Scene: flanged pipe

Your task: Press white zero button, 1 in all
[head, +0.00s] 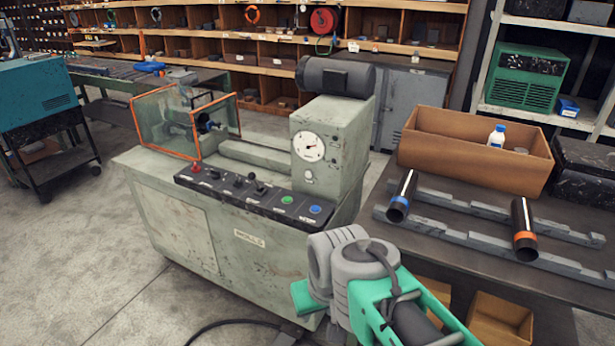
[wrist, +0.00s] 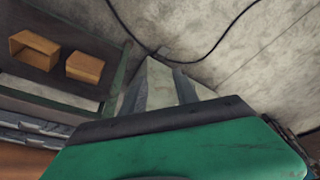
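The grey machine (head: 235,240) stands in the middle of the head view, with a dark sloped control panel (head: 235,190) along its front. The panel carries a red button (head: 196,168), several dark levers, a green button (head: 287,200) and a blue button (head: 315,209). A round white gauge (head: 308,146) is on the upright housing, with a small pale round part (head: 309,170) below it; I cannot tell whether that is the white zero button. My gripper (head: 304,297) shows only as a green part at the machine's front right, lower than the panel.
A dark table (head: 450,235) on the right bears rails, two dark pipes with a blue (head: 398,208) and an orange band (head: 525,239), and a cardboard box (head: 470,150). An orange-framed guard (head: 185,125) stands on the machine's left. A cable (wrist: 215,45) lies on the floor.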

